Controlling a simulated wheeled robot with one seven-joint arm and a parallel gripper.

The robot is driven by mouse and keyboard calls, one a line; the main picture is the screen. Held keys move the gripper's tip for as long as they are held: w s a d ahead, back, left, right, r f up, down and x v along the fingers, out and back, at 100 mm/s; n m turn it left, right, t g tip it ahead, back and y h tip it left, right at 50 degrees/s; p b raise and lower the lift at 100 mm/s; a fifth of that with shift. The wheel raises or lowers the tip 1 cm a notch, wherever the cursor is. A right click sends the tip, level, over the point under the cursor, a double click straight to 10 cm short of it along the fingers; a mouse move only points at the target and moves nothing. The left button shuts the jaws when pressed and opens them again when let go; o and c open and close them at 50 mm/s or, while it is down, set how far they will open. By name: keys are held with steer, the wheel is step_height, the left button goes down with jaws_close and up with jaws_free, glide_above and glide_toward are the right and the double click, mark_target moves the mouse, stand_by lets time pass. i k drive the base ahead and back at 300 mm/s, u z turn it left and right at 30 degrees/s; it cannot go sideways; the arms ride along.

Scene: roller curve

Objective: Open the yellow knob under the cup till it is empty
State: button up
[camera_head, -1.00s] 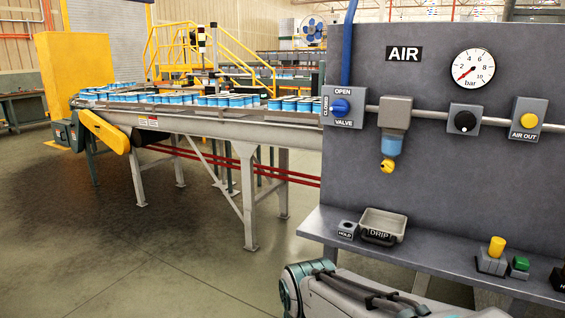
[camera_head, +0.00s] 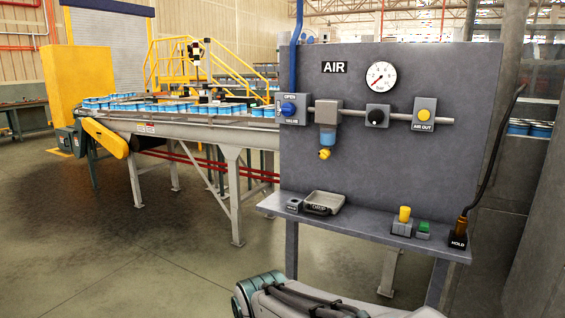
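The yellow knob (camera_head: 324,154) sits at the bottom of the cup (camera_head: 327,138), a clear blue bowl under a grey housing on the air panel (camera_head: 400,165). How much liquid the cup holds is too small to tell. A grey drip tray (camera_head: 323,202) stands on the shelf below the knob. My arm shows at the bottom of the picture, below the shelf. My gripper is not in view.
The blue valve knob (camera_head: 289,109), gauge (camera_head: 381,76), black dial (camera_head: 377,115) and yellow air-out button (camera_head: 423,115) are on the panel. The shelf (camera_head: 360,223) juts out in front. A conveyor (camera_head: 200,128) with blue cans runs at left. The floor in front is clear.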

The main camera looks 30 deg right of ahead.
mark_target(324, 154)
steer(key=k, duration=0.4)
steer(key=z, duration=1.15)
steer(key=i, duration=0.4)
steer(key=z, duration=0.05)
